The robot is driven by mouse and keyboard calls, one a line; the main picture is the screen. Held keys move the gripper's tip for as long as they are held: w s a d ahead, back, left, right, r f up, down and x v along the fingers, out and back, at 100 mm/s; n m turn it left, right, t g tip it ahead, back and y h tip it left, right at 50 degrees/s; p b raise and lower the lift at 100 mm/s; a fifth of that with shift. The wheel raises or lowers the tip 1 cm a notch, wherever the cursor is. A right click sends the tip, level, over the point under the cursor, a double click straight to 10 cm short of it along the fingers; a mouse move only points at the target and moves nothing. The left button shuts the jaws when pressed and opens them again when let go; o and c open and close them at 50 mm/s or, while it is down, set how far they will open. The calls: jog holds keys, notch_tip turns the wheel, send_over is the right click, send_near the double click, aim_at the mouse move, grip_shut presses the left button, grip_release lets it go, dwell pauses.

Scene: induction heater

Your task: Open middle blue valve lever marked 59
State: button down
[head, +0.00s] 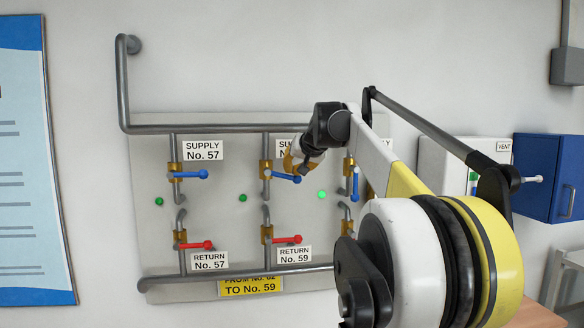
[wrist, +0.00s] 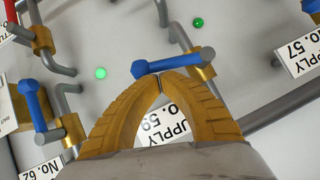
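The middle blue lever (head: 284,177) is on the brass supply valve of the middle pipe and lies roughly horizontal, its knob to the right. In the wrist view the same blue lever (wrist: 165,66) crosses just beyond my fingertips, with the SUPPLY No. 59 label (wrist: 165,125) showing between the fingers. My gripper (head: 288,165) is at this valve and partly hides its label in the head view. Its two yellow fingers (wrist: 159,84) meet at the tips, with nothing seen between them. I cannot tell whether the tips touch the lever.
The left blue lever (head: 190,175) is horizontal; the right blue lever (head: 355,184) points down. Red return levers (head: 287,240) sit below. Pipes (head: 220,129) run along the panel's top and bottom. A blue box (head: 548,177) hangs at the right. My arm hides the panel's right part.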

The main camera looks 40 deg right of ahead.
notch_tip(320, 180, down, 2)
jog(key=shift+d+f+m+t+y+b, duration=0.1)
jog(key=shift+f+m+t+y+b, duration=0.05)
jog(key=shift+m+t+y+b, duration=0.55)
jog(key=w+a+f+m+t+y+b, duration=0.2)
jog(key=a+f+m+t+y+b, duration=0.1)
jog(key=m+b, duration=0.4)
notch_tip(320, 180, down, 3)
jog(key=shift+w+a+r+t, duration=0.1)
jog(key=shift+w+a+t, duration=0.15)
jog(key=shift+a+t, duration=0.6)
jog(key=shift+d+t, duration=0.25)
